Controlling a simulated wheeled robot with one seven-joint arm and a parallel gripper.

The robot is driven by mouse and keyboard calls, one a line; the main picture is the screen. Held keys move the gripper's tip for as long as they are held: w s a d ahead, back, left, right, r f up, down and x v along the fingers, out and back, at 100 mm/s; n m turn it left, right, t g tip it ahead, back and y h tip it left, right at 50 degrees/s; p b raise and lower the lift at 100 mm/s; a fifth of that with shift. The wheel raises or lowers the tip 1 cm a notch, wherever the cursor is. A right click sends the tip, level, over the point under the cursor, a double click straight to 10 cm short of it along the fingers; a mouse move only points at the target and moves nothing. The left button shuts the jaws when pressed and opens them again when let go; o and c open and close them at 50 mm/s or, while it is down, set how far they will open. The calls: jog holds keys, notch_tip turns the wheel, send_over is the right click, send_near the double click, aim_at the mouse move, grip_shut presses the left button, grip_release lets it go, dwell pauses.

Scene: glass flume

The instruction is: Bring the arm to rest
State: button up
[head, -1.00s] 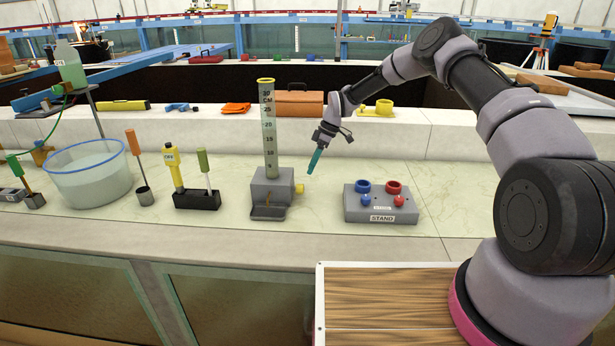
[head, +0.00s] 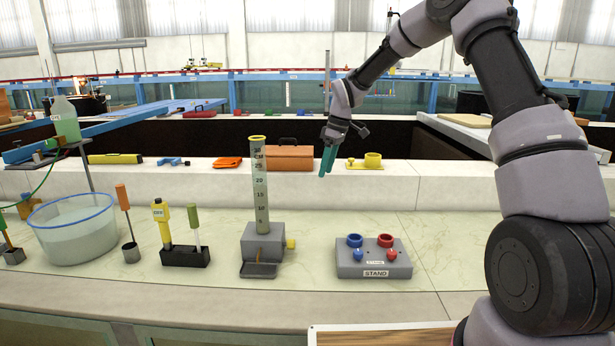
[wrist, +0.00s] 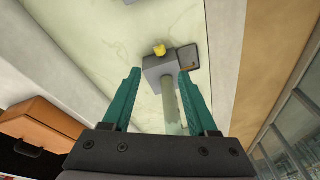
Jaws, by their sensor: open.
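My gripper (head: 327,161) is raised above the counter in the head view, to the right of the graduated cylinder (head: 261,190) and higher than the stand. Its teal fingers point down. In the wrist view the two fingers (wrist: 157,95) stand apart with nothing held between them. Beyond them the wrist view shows the cylinder's grey base (wrist: 160,68) with its yellow knob (wrist: 159,50) and the tube. My arm arches up on the right of the head view and reaches left.
A grey stand (head: 373,258) with blue and red rings sits below and right of my gripper. A brown case (head: 290,158) and a yellow holder (head: 364,162) lie on the back ledge. A water tub (head: 72,232) and tools stand at left. The counter's front strip is clear.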

jog(key=s+d+r+m+t+h, duration=0.15)
jog(key=s+d+r+m, duration=0.25)
jog(key=s+d+r, duration=0.4)
jog(key=s+d+r+m+t, duration=0.2)
jog(key=s+d+r+m, duration=0.15)
jog(key=s+r, duration=0.5)
jog(key=s+d+r+m+t, duration=0.1)
jog(key=s+d+m, duration=0.1)
jog(key=s, duration=0.4)
jog(key=s+d+r+m+t, duration=0.1)
jog(key=s+d+r+m, duration=0.1)
jog(key=s, duration=0.4)
jog(key=s+d+r+m+t, duration=0.1)
jog(key=s+d+r+m, duration=0.1)
jog(key=s+m, duration=0.3)
jog(key=shift+s+d+r+y, duration=0.25)
jog(key=shift+s+d+y, duration=0.2)
jog(key=shift+s+d, duration=0.3)
